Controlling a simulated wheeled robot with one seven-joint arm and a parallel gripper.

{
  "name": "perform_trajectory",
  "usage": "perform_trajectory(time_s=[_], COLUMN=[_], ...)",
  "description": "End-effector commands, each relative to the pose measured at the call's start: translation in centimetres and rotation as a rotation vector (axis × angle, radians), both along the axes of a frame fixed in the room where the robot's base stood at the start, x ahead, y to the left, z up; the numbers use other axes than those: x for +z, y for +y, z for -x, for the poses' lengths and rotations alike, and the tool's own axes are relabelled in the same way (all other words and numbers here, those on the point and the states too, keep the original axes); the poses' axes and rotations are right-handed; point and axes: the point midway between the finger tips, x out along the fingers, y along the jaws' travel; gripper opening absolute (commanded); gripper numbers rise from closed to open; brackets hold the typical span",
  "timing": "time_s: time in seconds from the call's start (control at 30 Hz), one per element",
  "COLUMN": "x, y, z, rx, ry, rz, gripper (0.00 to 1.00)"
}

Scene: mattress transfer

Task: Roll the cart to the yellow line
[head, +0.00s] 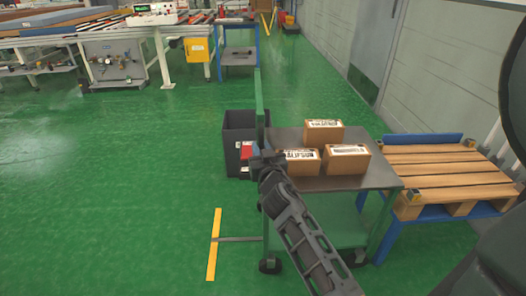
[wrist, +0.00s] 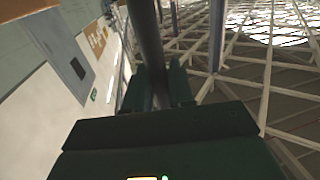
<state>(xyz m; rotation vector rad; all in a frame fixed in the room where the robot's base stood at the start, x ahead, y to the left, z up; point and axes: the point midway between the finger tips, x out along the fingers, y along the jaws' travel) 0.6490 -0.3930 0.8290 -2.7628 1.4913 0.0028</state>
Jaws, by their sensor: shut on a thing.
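The cart has a dark top (head: 352,182), a green frame and black wheels. Three brown cardboard boxes (head: 323,132) with white labels sit on its top. My gripper (head: 262,153) is at the cart's left side, shut on the upright green handle post (head: 259,95). In the wrist view, the post (wrist: 146,35) passes between the two fingers (wrist: 155,90). The yellow line (head: 213,245) lies on the floor just left of the cart, with a clear gap between it and the wheels. My arm hides part of the cart's near side.
A dark bin (head: 238,130) stands behind the handle, left of the cart. A wooden pallet on a blue stand (head: 445,165) is close at the right. Conveyor tables (head: 110,35) are at the back left. Green floor to the left is clear.

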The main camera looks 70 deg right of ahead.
Motion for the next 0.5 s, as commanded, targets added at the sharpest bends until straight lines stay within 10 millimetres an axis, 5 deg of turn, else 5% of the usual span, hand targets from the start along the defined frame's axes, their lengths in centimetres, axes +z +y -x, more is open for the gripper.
perform_trajectory(time_s=[0.5], x=[-0.7], y=[4.9], z=[-11.2], rx=[0.022], ry=[-0.010], rz=[0.006], gripper=[0.00])
